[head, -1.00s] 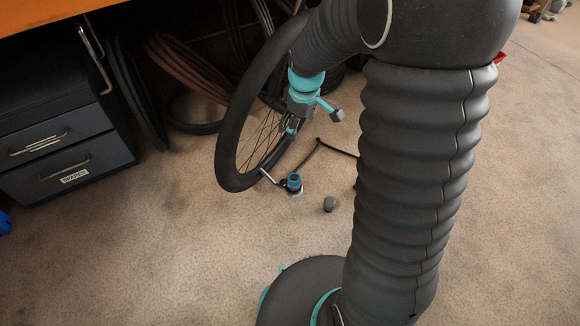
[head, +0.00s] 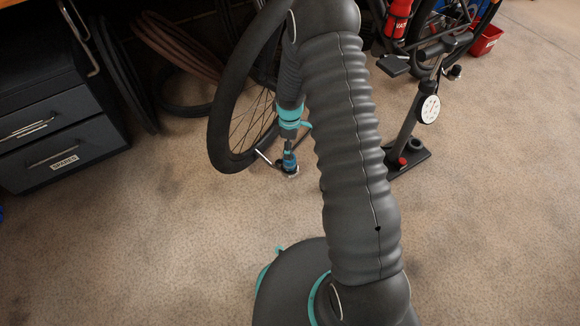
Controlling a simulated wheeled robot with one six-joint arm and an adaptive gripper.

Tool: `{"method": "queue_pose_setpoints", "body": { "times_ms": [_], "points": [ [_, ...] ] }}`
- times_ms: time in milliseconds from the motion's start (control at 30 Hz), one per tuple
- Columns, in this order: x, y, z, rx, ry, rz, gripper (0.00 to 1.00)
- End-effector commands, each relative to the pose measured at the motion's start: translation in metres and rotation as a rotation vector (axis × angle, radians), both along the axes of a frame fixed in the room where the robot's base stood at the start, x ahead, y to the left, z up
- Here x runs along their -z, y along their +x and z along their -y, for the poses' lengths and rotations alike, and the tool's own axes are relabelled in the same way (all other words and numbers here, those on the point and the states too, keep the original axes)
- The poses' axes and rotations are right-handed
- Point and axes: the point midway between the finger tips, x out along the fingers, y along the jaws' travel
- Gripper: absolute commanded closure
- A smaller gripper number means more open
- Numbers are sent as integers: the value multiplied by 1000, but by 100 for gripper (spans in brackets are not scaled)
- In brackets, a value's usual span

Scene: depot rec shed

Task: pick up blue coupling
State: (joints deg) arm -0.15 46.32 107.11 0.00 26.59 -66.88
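The blue coupling (head: 289,166) is small, blue and dark, and stands on the carpet near the bottom of a bicycle wheel. My gripper (head: 288,150) points straight down just above it, its fingertips at or very near the coupling's top. The fingers are small and partly overlap the coupling, so I cannot tell whether they touch it or how far apart they are.
A bicycle wheel (head: 219,137) stands just left of my gripper. A floor pump (head: 405,145) with a white gauge stands to the right. A dark drawer cabinet (head: 52,130) is at left. Open carpet (head: 170,240) lies in front.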

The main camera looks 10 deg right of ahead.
Motion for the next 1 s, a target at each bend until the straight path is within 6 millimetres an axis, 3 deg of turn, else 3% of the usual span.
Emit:
{"method": "queue_pose_setpoints", "body": {
  "times_ms": [133, 467, 800, 1000],
  "points": [
    [26, 0, 0, 1, -1, -1, 22],
    [44, 1, 0, 1, 0, 0, 22],
    [87, 3, 1, 1, 0, -1, 22],
    [90, 3, 1, 1, 0, 0, 22]
  ]
}}
